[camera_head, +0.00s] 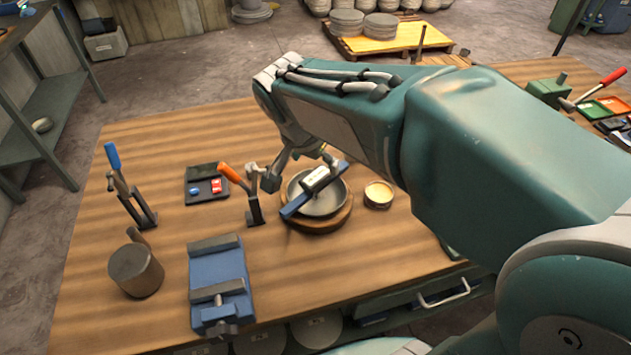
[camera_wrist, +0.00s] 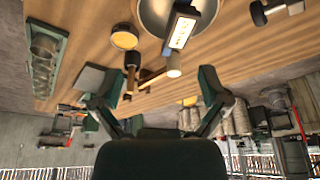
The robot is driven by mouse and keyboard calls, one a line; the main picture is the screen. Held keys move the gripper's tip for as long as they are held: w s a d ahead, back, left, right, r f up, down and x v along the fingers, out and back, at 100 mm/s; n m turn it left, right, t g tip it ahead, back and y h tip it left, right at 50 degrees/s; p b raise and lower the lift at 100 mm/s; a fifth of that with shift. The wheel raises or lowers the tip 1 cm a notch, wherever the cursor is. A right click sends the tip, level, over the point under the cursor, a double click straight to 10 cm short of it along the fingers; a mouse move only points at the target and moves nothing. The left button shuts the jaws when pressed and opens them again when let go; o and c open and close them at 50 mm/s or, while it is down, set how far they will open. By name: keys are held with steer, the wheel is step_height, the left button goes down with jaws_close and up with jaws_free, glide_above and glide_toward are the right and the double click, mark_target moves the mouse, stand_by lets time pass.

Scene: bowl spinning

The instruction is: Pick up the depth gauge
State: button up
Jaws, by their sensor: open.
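The depth gauge (camera_head: 316,184), as I take it, is a blue bar with a pale labelled head. It lies tilted across a grey metal bowl (camera_head: 322,208) on a round wooden board (camera_head: 318,226). In the wrist view the gauge (camera_wrist: 181,28) is at the top, inside the bowl (camera_wrist: 152,12), with its white label facing me. My gripper (camera_head: 303,170) is open and empty at the far side of the bowl; my arm partly hides it. In the wrist view both fingers (camera_wrist: 170,67) are spread apart, with the gauge beyond them.
A yellow-topped tin (camera_head: 379,192) stands right of the bowl. An orange-handled clamp (camera_head: 246,192) is close on its left, near a black tray (camera_head: 207,187). A blue vise (camera_head: 219,280) stands nearer. A wooden-handled tool (camera_wrist: 155,77) shows between my fingers in the wrist view.

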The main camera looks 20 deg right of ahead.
mark_target(315, 176)
steer(key=w+f+m, duration=0.1)
steer(key=f, duration=0.1)
steer(key=w+f+m, duration=0.1)
steer(key=w+f, duration=0.1)
steer(key=w+f+h, duration=0.1)
steer(key=w+f, duration=0.1)
steer(key=f, duration=0.1)
steer(key=shift+w+f+m, duration=0.1)
steer(key=shift+w+m, duration=0.15)
steer(key=shift+m, duration=0.15)
steer(key=x, duration=0.5)
steer(key=shift+w+d, duration=0.1)
steer(key=shift+d, duration=0.2)
steer(key=shift+c, duration=0.3)
jaws_close()
